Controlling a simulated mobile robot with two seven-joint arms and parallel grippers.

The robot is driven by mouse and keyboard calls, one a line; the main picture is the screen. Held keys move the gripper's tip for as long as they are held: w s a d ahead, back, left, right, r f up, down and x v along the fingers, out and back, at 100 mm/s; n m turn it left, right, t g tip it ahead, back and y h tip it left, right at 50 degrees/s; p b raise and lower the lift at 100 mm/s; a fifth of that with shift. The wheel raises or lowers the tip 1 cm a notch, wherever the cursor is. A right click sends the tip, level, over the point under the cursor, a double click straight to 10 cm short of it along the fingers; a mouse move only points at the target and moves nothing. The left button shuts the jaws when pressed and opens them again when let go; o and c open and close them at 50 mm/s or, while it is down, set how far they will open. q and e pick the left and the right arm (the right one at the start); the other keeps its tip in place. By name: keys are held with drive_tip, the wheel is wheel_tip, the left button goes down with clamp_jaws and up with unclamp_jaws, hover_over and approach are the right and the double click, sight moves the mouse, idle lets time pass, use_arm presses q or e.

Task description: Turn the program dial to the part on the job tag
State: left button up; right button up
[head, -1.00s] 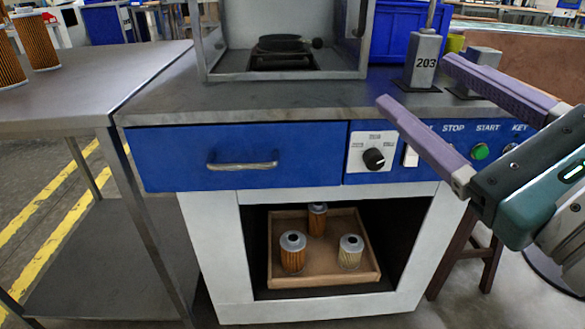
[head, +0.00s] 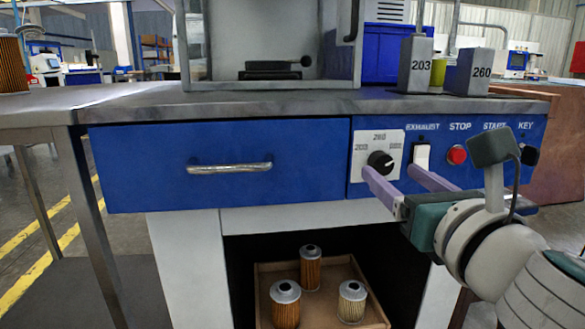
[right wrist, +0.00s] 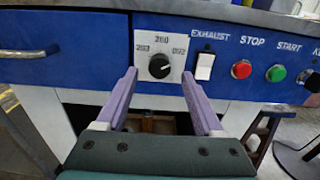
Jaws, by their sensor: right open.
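The program dial (head: 380,161) is a black round knob on a white plate at the left of the blue control panel. It also shows in the right wrist view (right wrist: 159,66), where its white mark points to the right. The plate reads 203 at left and 260 at top; the right label is hard to read. My right gripper (head: 390,172) is open and empty, its purple fingers reaching toward the panel just below the dial. In the right wrist view the fingertips flank the dial with gaps on both sides. I cannot make out a job tag. My left gripper is out of view.
The white exhaust switch (head: 422,158) sits close right of the dial, near a finger. The red stop button (head: 456,155) is beyond it. A drawer handle (head: 229,168) projects at left. Blocks marked 203 (head: 416,72) and 260 (head: 474,85) stand on the bench; filters sit in a tray (head: 262,290) below.

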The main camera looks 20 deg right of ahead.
sight(383, 163)
drive_tip(key=shift+x, duration=1.3)
clamp_jaws()
